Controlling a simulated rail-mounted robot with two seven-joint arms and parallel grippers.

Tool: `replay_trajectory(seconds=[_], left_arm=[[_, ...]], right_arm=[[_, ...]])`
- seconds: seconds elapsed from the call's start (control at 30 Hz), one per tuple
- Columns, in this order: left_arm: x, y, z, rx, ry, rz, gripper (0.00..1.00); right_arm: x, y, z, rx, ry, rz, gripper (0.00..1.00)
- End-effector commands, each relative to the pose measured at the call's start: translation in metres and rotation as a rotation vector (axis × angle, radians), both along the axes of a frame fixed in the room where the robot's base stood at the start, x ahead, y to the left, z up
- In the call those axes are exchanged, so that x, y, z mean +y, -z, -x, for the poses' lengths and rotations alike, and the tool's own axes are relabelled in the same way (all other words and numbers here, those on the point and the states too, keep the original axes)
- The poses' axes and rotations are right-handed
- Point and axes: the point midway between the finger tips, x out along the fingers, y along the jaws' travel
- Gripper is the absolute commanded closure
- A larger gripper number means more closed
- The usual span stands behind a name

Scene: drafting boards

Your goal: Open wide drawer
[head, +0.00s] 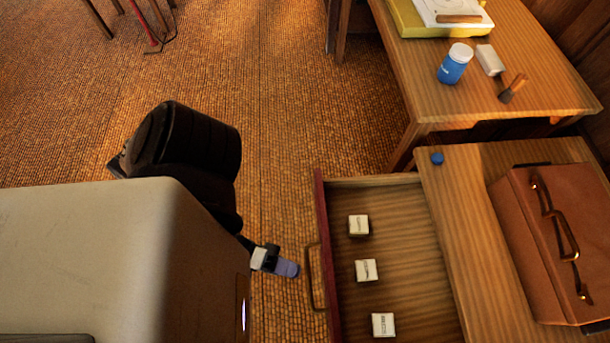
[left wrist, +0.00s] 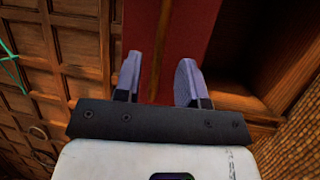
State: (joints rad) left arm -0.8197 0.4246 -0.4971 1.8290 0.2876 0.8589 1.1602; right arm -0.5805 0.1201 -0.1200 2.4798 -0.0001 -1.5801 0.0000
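The wide drawer (head: 385,250) stands pulled out from the desk, with its inside showing. Its front panel (head: 321,215) is dark red, with a dark bow handle (head: 313,277) on its outer face. My left gripper (head: 288,268) is just left of the handle, with a small gap between them in the head view. In the left wrist view, the two pale purple fingers (left wrist: 160,82) are apart in front of the red drawer front (left wrist: 192,25). The thin brown handle (left wrist: 163,45) lines up between them, not gripped. My right gripper is not in view.
Several small white boxes (head: 366,270) lie in the drawer. A brown leather case (head: 545,240) and a blue cap (head: 437,158) are on the desk top (head: 455,200). A second table (head: 440,100) behind holds a blue jar (head: 455,63).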

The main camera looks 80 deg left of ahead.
Motion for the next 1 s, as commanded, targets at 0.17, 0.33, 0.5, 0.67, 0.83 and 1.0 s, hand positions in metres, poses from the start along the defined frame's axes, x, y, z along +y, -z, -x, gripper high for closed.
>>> replay_trajectory(seconds=[0.17, 0.33, 0.5, 0.67, 0.83, 1.0], left_arm=[[0.014, 0.005, 0.033, 0.004, 0.002, -0.002, 0.63], [0.024, 0.01, 0.057, 0.002, 0.001, -0.001, 0.63], [0.03, 0.013, 0.072, 0.001, 0.001, -0.001, 0.63], [0.032, 0.014, 0.077, -0.001, 0.0, 0.0, 0.63], [0.033, 0.015, 0.078, -0.001, 0.0, 0.001, 0.63], [0.033, 0.014, 0.078, -0.001, 0.0, 0.0, 0.63]], right_arm=[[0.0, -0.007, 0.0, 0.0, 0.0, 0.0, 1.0], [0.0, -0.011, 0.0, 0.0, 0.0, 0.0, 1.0], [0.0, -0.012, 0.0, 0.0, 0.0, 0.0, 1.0], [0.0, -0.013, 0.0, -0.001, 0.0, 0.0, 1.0], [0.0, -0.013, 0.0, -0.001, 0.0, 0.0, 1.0], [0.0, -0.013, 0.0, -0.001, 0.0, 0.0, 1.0]])
